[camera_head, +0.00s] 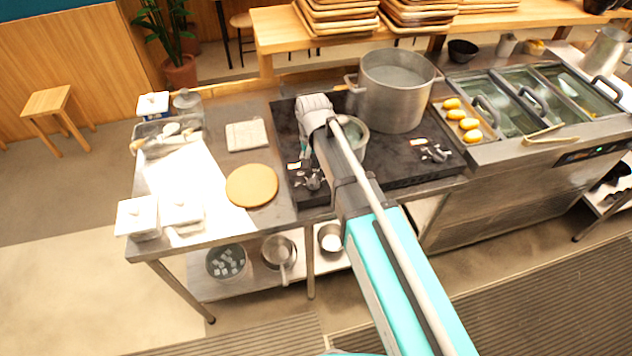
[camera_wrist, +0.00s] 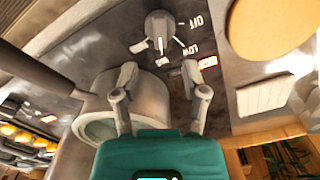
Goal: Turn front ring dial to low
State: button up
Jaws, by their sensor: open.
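The dark stove dial (camera_wrist: 160,25) is at the top of the wrist view, with OFF, LOW and a third, hard-to-read label around it. A pale line on it points down the picture toward the third label, not toward LOW. This dial (camera_head: 311,181) also shows at the stove's front left in the head view. My gripper (camera_wrist: 160,75) is open and empty. Its fingertips are apart from the dial, below it in the wrist view. In the head view my arm's wrist is over the stove's left part and my fingers are hidden.
A small pot (camera_wrist: 145,100) is close beside my left finger in the wrist view. A large pot (camera_head: 398,95) stands at the stove's back. Another dial (camera_head: 432,151) is at the front right. A round board (camera_head: 252,185) and a square pad (camera_head: 246,135) lie left of the stove.

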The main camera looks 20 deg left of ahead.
aim_at(314, 178)
jog(key=shift+f+b, duration=3.25)
jog(key=shift+f, duration=0.25)
grip_shut()
jog(key=shift+s+d, duration=0.1)
jog(key=shift+d, duration=0.25)
jog(key=shift+a, duration=0.3)
